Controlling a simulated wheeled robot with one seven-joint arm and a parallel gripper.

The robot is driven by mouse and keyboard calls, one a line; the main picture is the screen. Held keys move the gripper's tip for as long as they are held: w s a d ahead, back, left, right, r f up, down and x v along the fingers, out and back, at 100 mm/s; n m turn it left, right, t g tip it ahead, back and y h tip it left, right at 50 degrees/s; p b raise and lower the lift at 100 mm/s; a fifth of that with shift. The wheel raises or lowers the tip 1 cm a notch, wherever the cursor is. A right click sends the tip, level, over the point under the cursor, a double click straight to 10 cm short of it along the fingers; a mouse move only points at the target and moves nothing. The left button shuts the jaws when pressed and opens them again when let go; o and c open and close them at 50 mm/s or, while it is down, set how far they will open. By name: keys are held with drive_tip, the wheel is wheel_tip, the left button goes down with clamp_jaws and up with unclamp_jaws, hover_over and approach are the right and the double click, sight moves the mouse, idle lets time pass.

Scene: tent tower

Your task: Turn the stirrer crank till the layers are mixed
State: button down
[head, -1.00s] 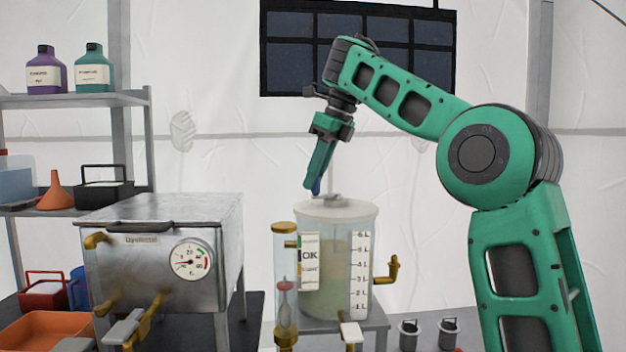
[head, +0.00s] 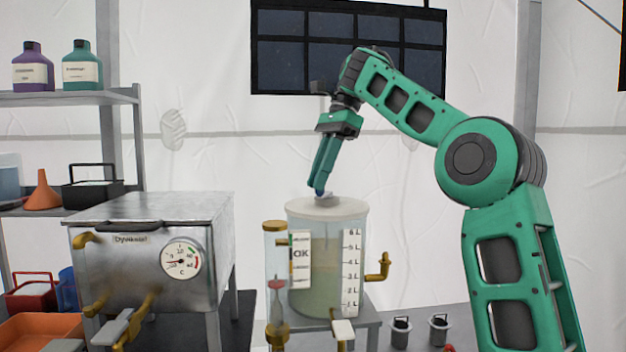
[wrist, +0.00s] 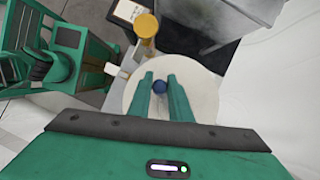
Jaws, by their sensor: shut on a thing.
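The clear mixing tank (head: 325,270) with a litre scale stands on a small metal stand under a pale round lid (head: 345,209). Its contents are beige above and greenish below, with a soft, blurred boundary. The stirrer crank on the lid has a blue knob (head: 319,193), also seen between the fingers in the wrist view (wrist: 159,87). My gripper (head: 318,188) reaches down from above and is shut on this knob. The fingers show on both sides of it in the wrist view (wrist: 159,80). The crank arm is mostly hidden.
A gauge tube (head: 276,275) stands left of the tank, and a brass tap (head: 380,268) juts out on its right. A steel box (head: 140,255) with a dial stands to the left. Shelves (head: 60,98) hold bottles. Small dark cups (head: 400,332) stand at lower right.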

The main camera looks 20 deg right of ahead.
drive_tip(key=shift+s+d+n, duration=0.15)
drive_tip(key=shift+d+n, duration=0.35)
drive_tip(key=shift+n, duration=0.4)
drive_tip(key=shift+g, duration=0.3)
drive_tip(key=c, duration=1.6)
unclamp_jaws()
drive_tip(key=shift+d, duration=0.1)
